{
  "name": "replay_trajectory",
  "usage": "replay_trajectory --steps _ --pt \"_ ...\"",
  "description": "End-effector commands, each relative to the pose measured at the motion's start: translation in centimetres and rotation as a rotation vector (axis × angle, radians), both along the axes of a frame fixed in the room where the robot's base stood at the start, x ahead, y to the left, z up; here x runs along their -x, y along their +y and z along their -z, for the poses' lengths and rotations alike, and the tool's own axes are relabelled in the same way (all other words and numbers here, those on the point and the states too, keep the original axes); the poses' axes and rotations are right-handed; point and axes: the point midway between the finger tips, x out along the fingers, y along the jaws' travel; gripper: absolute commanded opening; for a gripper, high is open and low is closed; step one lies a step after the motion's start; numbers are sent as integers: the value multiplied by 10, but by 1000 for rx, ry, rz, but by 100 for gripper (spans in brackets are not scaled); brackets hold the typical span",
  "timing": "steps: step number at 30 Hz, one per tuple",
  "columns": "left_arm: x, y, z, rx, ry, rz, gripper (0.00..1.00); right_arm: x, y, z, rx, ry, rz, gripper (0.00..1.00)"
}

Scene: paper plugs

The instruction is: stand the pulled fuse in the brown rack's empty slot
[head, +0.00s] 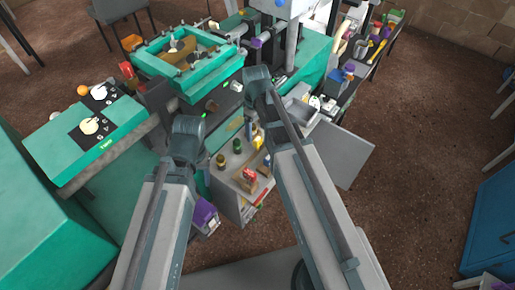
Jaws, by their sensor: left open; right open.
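A small brown rack (239,183) seems to lie on the grey cabinet top in the middle of the head view. A red piece with a pale part (249,174) is at the rack, perhaps a fuse. I cannot tell whether it stands in a slot or lies there, and the empty slot is too small to make out. My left gripper (189,125) is above and left of the rack, clear of it. My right gripper (257,79) is farther up the picture, also apart from the rack. Both look empty, though their fingers are hard to see.
Small bottles (237,146) stand behind the rack on the cabinet. A teal tray frame (160,66) is at upper left, and a teal bench (62,150) with black pads is at left. A crowded bench runs to upper right. Open floor (420,170) lies at right.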

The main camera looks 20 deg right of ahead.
Motion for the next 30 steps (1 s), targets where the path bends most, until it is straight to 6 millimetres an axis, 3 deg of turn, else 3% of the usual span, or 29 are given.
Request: replay_trajectory --steps 1,3,14,25,30 --pt "0 0 14 0 0 0 58 0 0 14 0 0 0 80" --pt "0 0 21 0 0 0 58 0 0 21 0 0 0 80" --pt "0 0 27 0 0 0 58 0 -1 27 0 0 0 80" --pt "0 0 69 0 0 0 58 0 -5 69 0 0 0 80" --pt "0 0 75 0 0 0 58 0 -5 75 0 0 0 80"
